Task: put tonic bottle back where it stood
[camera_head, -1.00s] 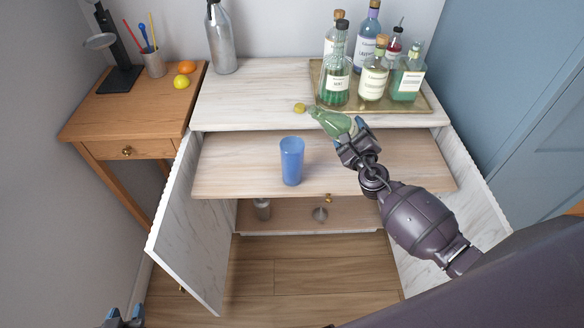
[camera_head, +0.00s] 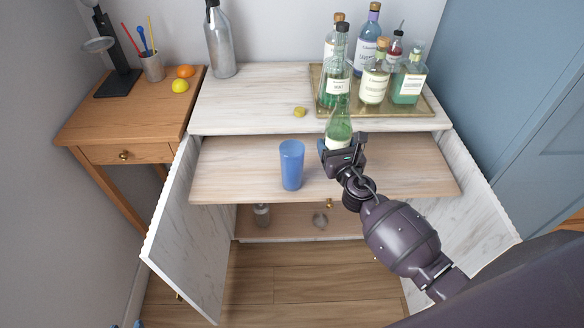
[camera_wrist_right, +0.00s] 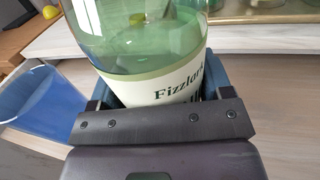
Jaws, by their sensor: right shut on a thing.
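The tonic bottle (camera_head: 339,124) is green, clear glass with a pale label, and is roughly upright in the head view. My right gripper (camera_head: 341,148) is shut on its lower part, above the pull-out shelf near the cabinet top's front edge. In the right wrist view the bottle (camera_wrist_right: 140,40) fills the jaws, its label partly reading "Fizzlar". I cannot tell whether its base touches anything.
A brass tray (camera_head: 425,104) at the back right of the marble top (camera_head: 250,105) holds several bottles. A small yellow thing (camera_head: 300,112) lies left of the tray. A blue cup (camera_head: 291,165) stands on the pull-out shelf (camera_head: 235,175). The top's left part is mostly clear.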

